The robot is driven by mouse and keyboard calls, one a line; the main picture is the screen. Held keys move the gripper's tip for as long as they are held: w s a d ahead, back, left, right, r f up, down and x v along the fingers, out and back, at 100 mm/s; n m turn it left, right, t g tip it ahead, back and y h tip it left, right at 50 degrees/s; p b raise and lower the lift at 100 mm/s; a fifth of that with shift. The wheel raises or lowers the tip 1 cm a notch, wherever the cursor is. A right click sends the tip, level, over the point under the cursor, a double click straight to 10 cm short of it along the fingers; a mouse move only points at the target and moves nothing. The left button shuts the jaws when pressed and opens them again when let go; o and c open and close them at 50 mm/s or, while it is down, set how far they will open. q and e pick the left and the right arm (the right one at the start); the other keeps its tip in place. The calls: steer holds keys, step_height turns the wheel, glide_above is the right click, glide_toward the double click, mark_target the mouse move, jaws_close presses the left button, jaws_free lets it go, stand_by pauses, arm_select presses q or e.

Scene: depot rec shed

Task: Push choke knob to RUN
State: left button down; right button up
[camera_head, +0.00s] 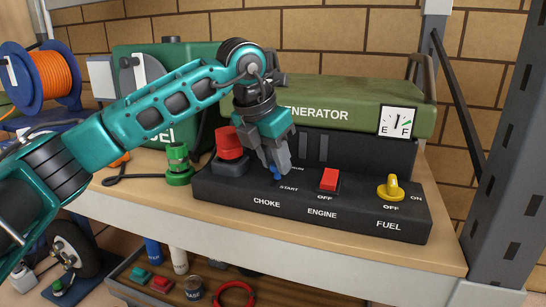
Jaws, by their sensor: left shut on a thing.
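The black control panel (218,193) sits on the front of the bench, below the green generator (370,108). My left gripper (278,170) points down at the CHOKE section and is shut on the small blue choke knob (277,177). Only a bit of the knob shows under the fingers. The START label is just to the right of and below the knob, and part of the RUN label shows above START. The fingers hide most of the knob and its slot. My right gripper is not in view.
A red engine switch (329,180) stands right of my fingers, with a yellow fuel knob (391,188) farther right. A red cap (229,143) is close on the left, beside a green fitting (178,164). A grey metal post (507,150) bounds the right side.

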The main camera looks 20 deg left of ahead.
arm_select(q)
steer(key=w+p, duration=0.1)
steer(key=w, duration=0.2)
steer(key=shift+w+d+r+p, duration=0.1)
steer(key=shift+w+r+p, duration=0.1)
steer(key=shift+p, duration=0.15)
steer(key=shift+w+f, duration=0.1)
steer(key=shift+w, duration=0.15)
steer(key=shift+f, duration=0.1)
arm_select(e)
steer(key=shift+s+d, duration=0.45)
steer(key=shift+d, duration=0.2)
arm_select(q)
steer(key=c, duration=1.1)
jaws_free()
steer(key=shift+c, duration=0.2)
steer(key=o, duration=0.3)
steer(key=shift+o, duration=0.2)
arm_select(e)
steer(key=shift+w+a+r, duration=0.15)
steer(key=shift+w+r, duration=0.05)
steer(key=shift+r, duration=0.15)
